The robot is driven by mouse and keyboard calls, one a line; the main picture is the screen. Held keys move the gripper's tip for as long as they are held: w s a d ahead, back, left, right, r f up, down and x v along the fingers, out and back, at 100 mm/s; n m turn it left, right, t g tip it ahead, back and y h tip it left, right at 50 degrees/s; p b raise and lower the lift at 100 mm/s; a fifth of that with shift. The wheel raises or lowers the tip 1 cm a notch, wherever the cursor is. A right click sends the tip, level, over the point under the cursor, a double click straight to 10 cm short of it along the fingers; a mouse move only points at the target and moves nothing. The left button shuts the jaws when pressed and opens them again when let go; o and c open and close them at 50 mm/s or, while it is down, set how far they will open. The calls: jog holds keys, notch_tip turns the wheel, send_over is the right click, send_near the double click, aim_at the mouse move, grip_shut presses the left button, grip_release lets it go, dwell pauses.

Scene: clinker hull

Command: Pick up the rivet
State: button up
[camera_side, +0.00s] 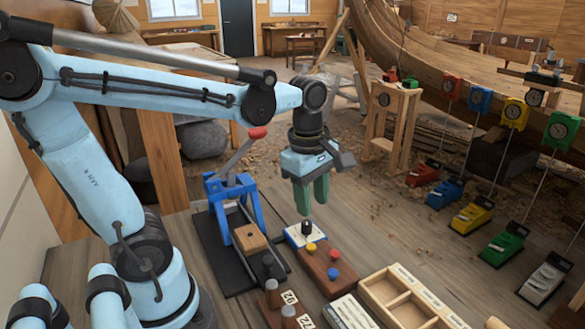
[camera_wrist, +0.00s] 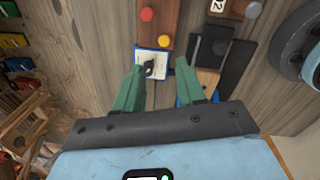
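A small dark piece (camera_side: 307,228), which looks like the rivet, stands on a white pad with blue edges (camera_side: 293,238) on the bench in the side view. In the wrist view the dark piece (camera_wrist: 149,69) shows on the pad (camera_wrist: 140,55), between the green fingertips but nearer the left one. My gripper (camera_side: 313,206) points down above the pad in the side view. Its two green fingers (camera_wrist: 158,66) are spread apart in the wrist view, with nothing held between them. The lower part of the dark piece is hard to make out.
A brown block (camera_side: 318,265) with red, yellow and blue knobs sits beside the pad. A blue lever press (camera_side: 232,197) with a red knob stands to the left, on a dark base. A wooden compartment tray (camera_side: 408,298) lies at the front right.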

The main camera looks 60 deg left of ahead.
aim_at(311, 246)
jog(key=shift+w+a+f+n+g, duration=0.15)
jog(key=shift+f+n, duration=0.5)
jog(key=shift+f, duration=1.35)
jog(key=shift+d+f+n+g, duration=0.15)
jog(key=shift+f+n, duration=0.45)
jog(key=shift+f, duration=1.4)
jog(key=shift+w+a+f+n+g, duration=0.15)
jog(key=shift+f+n, duration=0.5)
jog(key=shift+f, duration=1.35)
jog(key=shift+s, duration=0.1)
jog(key=shift+c, duration=0.3)
grip_shut()
